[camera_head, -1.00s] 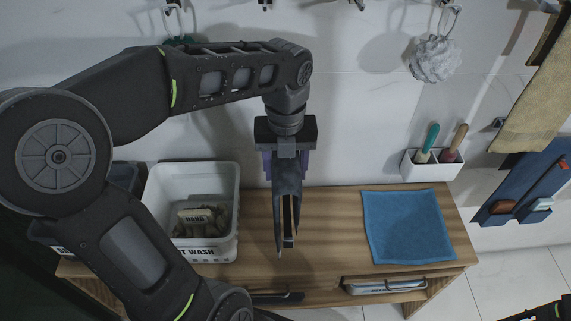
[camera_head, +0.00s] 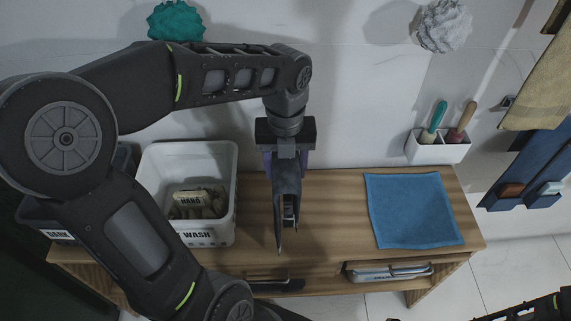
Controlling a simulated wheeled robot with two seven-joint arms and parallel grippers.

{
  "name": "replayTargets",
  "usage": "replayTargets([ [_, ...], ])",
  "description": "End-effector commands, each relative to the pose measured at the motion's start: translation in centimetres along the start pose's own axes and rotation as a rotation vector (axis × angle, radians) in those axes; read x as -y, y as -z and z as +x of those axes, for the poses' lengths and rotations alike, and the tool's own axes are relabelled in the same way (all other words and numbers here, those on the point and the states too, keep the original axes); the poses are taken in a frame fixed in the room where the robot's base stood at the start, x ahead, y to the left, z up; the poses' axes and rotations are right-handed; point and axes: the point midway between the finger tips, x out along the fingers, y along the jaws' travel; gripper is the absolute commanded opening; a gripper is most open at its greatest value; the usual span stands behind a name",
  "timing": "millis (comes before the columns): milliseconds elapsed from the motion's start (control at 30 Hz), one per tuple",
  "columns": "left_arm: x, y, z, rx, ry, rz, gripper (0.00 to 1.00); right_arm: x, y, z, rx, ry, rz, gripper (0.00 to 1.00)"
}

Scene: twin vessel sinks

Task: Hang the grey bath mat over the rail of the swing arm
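No grey bath mat and no swing arm rail can be made out in this view. A flat blue cloth (camera_head: 412,212) lies on the right part of the wooden counter (camera_head: 335,215). My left gripper (camera_head: 285,238) points down over the middle of the counter, between the white bin and the blue cloth. No object shows in it. Its fingers are seen nearly edge-on, so their opening is unclear. Part of my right arm (camera_head: 535,308) shows in the lower right corner; its fingertips cannot be made out.
A white bin (camera_head: 185,155) holds a labelled bundle (camera_head: 198,202). A beige towel (camera_head: 545,85) hangs at right over a blue organiser (camera_head: 525,170). Teal (camera_head: 177,20) and grey (camera_head: 442,25) puffs hang on the wall.

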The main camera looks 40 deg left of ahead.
Motion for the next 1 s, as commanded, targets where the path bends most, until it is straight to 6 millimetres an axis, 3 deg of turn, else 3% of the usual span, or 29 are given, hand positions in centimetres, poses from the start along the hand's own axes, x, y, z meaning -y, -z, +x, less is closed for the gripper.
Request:
replayTargets([
  [367, 0.02, -0.02, 0.16, 0.001, 0.001, 0.0, 0.0, -0.04, 0.01, 0.12, 0.0, 0.0, 0.0, 0.36],
  [400, 0.02, -0.02, 0.16, 0.001, 0.001, 0.0, 0.54, -0.04, 0.01, 0.12, 0.0, 0.0, 0.0, 0.36],
  [700, 0.01, 0.0, 0.19, 0.0, 0.0, 0.0, 0.78, -0.05, 0.0, 0.12, 0.0, 0.0, 0.0, 0.36],
  [1000, 0.0, 0.01, 0.06, 0.0, 0.0, 0.0, 0.78, -0.04, 0.01, 0.12, 0.0, 0.0, 0.0, 0.36],
])
